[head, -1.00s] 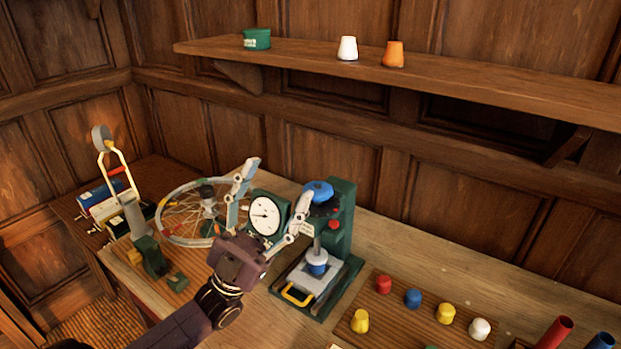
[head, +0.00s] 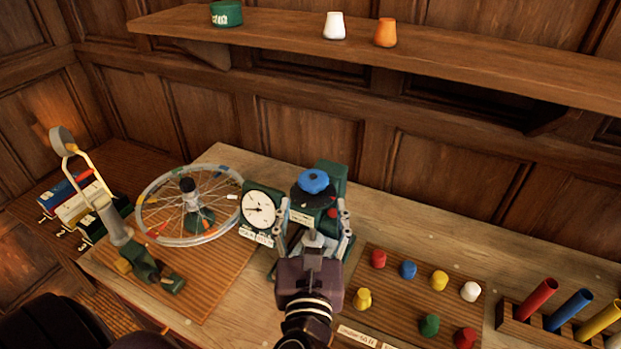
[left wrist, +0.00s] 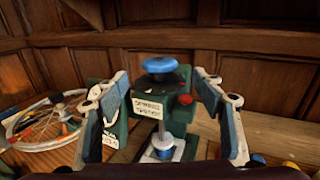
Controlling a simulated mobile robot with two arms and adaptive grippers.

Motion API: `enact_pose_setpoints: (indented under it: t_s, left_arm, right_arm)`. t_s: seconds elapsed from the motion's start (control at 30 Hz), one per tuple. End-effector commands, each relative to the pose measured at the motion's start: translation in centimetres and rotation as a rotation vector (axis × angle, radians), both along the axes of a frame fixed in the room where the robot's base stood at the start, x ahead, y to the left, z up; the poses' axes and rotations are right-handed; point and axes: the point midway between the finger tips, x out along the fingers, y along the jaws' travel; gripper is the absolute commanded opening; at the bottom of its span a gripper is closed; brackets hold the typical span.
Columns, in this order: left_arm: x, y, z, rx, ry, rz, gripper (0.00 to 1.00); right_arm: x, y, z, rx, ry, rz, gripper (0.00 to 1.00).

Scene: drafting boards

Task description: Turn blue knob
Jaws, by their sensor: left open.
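The blue knob (head: 314,181) is a round, lobed cap on top of the green press-like device (head: 331,172). It shows in the left wrist view (left wrist: 160,64) at upper middle, above a dark head with a label plate. My left gripper (head: 312,218) is open in front of the device, its fingers spread to either side in the picture. In the left wrist view the blue knob lies between the two open fingers (left wrist: 163,92), toward their tips and beyond them. The gripper does not appear to touch it. In the head view the gripper hides the device's lower part.
A white dial gauge (head: 258,209) and a spoked wheel (head: 150,222) stand left of the device. A board (head: 400,300) with several coloured knobs lies to the right, beside a rack of coloured tubes (head: 537,298). A wooden shelf (head: 450,68) runs above.

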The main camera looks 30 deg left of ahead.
Motion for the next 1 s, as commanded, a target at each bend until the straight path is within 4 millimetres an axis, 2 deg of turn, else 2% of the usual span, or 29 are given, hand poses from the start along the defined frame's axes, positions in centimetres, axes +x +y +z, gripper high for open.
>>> enact_pose_setpoints:
  t_s: [0.2, 0.4, 0.57, 0.8, 1.0]
  left_arm:
    - [3.1, 1.7, 0.5, 0.012, -0.001, 0.003, 0.62]
    - [5.5, 2.9, 0.3, 0.011, 0.000, 0.002, 0.62]
    - [6.3, 3.4, 0.1, 0.010, 0.001, 0.003, 0.62]
    - [6.4, 3.4, 0.0, 0.009, 0.001, 0.003, 0.62]
    - [6.4, 3.4, 0.0, 0.009, 0.001, 0.003, 0.41]
  right_arm:
    - [0.0, -0.4, 2.0, -0.005, 0.000, 0.001, 0.00]
    - [0.0, -0.6, 3.0, -0.007, 0.000, 0.001, 0.00]
    - [0.0, -0.6, 3.2, -0.006, 0.001, 0.000, 0.00]
    - [0.0, -0.5, 3.2, -0.006, 0.001, 0.000, 0.00]
    - [0.0, -0.2, 3.2, -0.003, 0.000, -0.001, 0.00]
